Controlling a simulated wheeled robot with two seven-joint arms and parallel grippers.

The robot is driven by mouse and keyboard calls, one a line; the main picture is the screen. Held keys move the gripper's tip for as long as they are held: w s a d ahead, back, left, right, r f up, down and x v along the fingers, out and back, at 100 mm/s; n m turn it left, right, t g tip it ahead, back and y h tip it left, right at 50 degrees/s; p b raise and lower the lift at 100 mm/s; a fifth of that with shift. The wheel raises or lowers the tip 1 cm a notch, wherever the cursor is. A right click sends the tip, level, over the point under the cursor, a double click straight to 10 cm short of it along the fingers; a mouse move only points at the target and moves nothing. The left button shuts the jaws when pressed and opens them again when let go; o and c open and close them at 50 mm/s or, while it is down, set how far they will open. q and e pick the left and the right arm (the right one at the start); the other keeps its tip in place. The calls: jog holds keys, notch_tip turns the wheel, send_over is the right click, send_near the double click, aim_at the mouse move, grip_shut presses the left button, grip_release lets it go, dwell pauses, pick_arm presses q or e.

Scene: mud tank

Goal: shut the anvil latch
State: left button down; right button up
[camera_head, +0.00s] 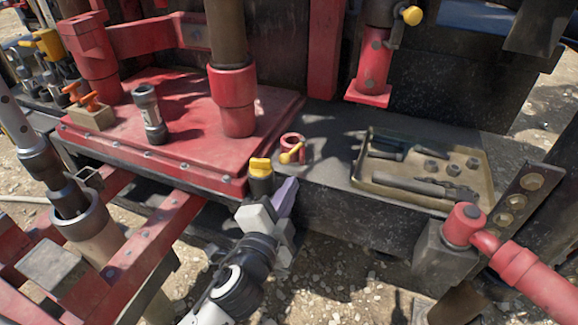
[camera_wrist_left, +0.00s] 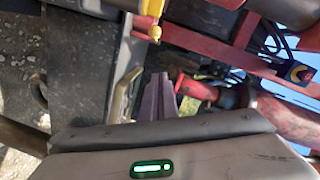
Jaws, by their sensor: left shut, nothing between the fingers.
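No part here is plainly marked as the anvil latch. A short red ring with a yellow lever (camera_head: 291,150) stands on the dark ledge, and a yellow-topped dark knob (camera_head: 261,168) sits at the red plate's front corner. I cannot tell which is the latch or how it is set. My left gripper (camera_head: 287,192) is just in front of the ledge, beside the knob and below the ring. Its purple fingers are shut and empty, and they also show in the left wrist view (camera_wrist_left: 158,92). I cannot tell whether they touch anything. My right gripper is out of view.
A tan tray (camera_head: 378,186) with tools and nuts lies on the ledge to the right. A grey and black cylinder (camera_head: 149,114) stands on the red plate (camera_head: 190,158). A red post (camera_head: 372,72) rises behind. A red pipe (camera_head: 535,278) crosses the lower right.

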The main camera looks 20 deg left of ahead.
pick_arm(q)
jog(key=shift+w, duration=0.1)
send_near(293, 151)
jog(key=w+d, duration=0.2)
jog(key=w, duration=0.1)
jog(key=shift+w+a, duration=0.15)
jog(key=shift+a, duration=0.25)
jog(key=shift+a, duration=0.15)
